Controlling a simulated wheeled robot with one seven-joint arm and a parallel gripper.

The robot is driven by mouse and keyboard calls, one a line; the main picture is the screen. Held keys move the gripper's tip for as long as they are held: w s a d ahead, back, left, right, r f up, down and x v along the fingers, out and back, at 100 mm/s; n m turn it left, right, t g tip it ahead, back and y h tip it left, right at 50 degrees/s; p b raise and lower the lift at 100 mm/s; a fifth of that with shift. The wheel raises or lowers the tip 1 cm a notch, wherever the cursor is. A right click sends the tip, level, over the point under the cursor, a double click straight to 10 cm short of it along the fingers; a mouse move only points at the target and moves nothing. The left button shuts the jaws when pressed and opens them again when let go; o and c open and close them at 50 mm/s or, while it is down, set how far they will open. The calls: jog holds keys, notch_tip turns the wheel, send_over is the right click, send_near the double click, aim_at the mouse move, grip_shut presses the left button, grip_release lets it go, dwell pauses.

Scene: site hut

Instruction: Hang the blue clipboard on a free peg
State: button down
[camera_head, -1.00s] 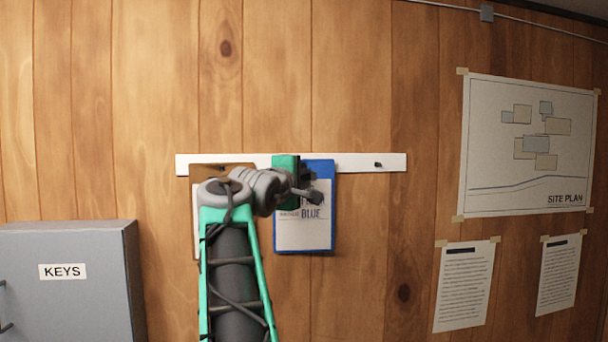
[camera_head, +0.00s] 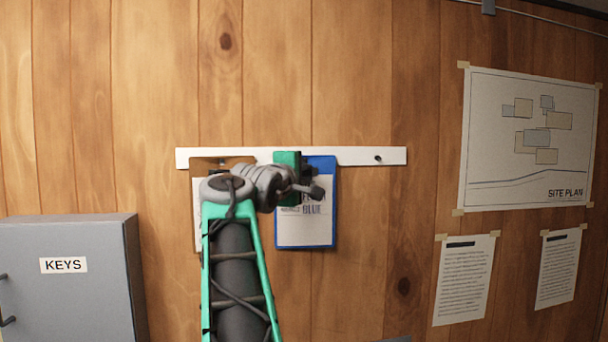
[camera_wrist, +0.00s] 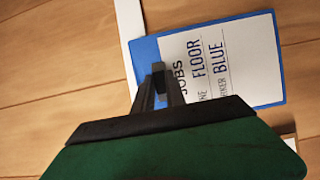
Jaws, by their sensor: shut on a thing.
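The blue clipboard (camera_head: 306,244) hangs upright in front of the white peg rail (camera_head: 354,156), with a sheet reading "BLUE" on it. In the wrist view the clipboard (camera_wrist: 282,95) appears turned sideways, its sheet reading "JOBS", "FLOOR" and "BLUE". My gripper (camera_wrist: 159,72) is shut on the clipboard's top edge. Whether a peg passes through the clipboard is hidden. One bare dark peg (camera_head: 378,158) shows on the rail's right part.
A brown clipboard (camera_head: 207,163) hangs on the rail's left part, partly behind my arm. A grey key cabinet (camera_head: 85,300) stands at lower left. A site plan (camera_head: 530,140) and two printed sheets are taped to the right wall. The wall right of the blue clipboard is clear.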

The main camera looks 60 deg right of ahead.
jog(key=c, duration=1.3)
grip_release()
jog(key=shift+r, duration=0.15)
jog(key=shift+a, duration=0.1)
